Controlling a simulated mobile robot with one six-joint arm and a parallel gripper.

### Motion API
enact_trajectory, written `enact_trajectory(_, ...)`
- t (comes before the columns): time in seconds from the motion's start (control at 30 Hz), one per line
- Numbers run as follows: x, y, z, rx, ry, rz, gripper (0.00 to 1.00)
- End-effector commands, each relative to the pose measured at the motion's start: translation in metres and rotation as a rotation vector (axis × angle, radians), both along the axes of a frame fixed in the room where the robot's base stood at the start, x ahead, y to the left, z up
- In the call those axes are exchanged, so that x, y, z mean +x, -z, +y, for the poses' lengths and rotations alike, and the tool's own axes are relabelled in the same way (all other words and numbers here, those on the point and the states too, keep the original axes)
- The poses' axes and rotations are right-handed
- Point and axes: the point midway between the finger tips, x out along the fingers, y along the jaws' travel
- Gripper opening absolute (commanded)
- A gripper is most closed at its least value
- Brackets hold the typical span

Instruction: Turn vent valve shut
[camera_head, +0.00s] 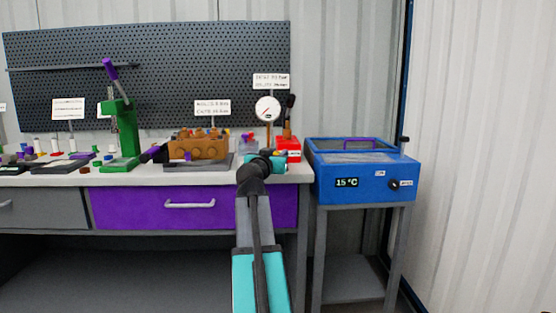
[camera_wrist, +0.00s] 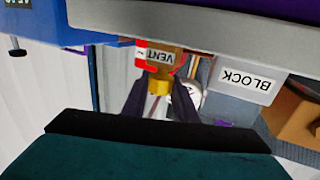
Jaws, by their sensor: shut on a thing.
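The vent valve (camera_wrist: 160,83) shows in the wrist view as a yellow-brass part below a white VENT label (camera_wrist: 161,57). Red shows around the label. My gripper (camera_wrist: 160,100) has its two dark fingers on either side of the valve and is shut on it. The fingers hide part of the valve, so its turn angle cannot be told. In the head view my gripper (camera_head: 265,160) reaches the bench's right end, just left of a red box (camera_head: 289,150). My wrist hides the valve there.
A dial gauge (camera_head: 267,108) stands just behind my gripper. A brown block (camera_head: 198,148) on a dark tray lies to its left, and a green press (camera_head: 122,130) farther left. A blue bath (camera_head: 362,177) reading 15 °C stands to the right. A BLOCK label (camera_wrist: 246,81) is close beside the fingers.

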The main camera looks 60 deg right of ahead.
Motion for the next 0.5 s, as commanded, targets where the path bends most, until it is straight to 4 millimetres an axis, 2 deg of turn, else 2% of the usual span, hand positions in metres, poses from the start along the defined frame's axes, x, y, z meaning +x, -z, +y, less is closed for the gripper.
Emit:
enact_trajectory(0.03, 0.0016, 0.0051, 0.0011, 0.004, 0.005, 0.001, 0.03)
enact_trajectory(0.5, 0.0012, 0.0037, 0.001, 0.003, 0.077, -0.001, 0.03)
